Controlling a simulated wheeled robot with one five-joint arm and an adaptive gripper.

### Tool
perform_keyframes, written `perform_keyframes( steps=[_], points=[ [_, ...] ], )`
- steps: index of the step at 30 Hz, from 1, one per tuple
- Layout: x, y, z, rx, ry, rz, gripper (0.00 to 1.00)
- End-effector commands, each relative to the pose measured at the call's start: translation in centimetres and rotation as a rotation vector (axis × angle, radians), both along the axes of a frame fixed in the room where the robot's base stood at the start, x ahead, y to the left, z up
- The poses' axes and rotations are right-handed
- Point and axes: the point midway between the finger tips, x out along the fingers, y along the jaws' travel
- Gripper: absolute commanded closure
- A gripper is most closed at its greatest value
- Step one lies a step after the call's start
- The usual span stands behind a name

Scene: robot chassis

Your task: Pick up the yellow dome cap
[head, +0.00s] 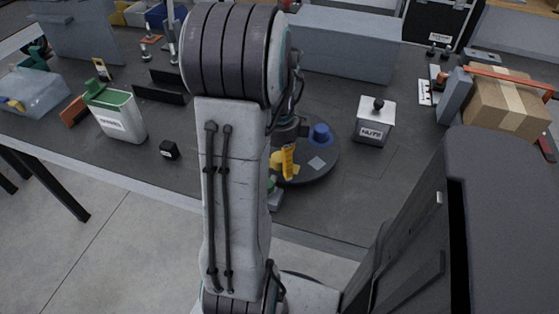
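A yellow piece (288,162) shows at the left part of a round dark plate (328,170), just right of my arm. It may be the yellow dome cap, but its shape is not clear, and my arm hides part of that area. My gripper (287,133) seems to be the dark end just above the yellow piece, largely hidden behind my own arm link. Its fingers cannot be made out, nor whether it touches the yellow piece. A blue cylinder-like piece (320,133) and a flat grey square (317,163) are also on the plate.
A box marked NUTS (375,122) stands right of the plate. A small black cube (169,150) and a white-and-green container (115,113) are left. A cardboard box (508,101) is at far right.

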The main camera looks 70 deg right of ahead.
Motion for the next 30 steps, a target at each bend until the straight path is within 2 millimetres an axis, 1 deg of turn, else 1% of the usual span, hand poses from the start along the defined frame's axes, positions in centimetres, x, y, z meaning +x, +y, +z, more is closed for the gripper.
perform_keyframes(
  steps=[7, 8, 26, 30],
  points=[
    [0.02, 0.02, -0.11, 0.000, 0.000, 0.001, 0.34],
    [0.02, 0.02, -0.11, 0.000, 0.000, 0.001, 0.31],
    [0.02, -0.01, -0.08, 0.000, 0.000, 0.001, 0.85],
    [0.02, 0.00, -0.09, 0.000, 0.000, 0.001, 0.86]
  ],
)
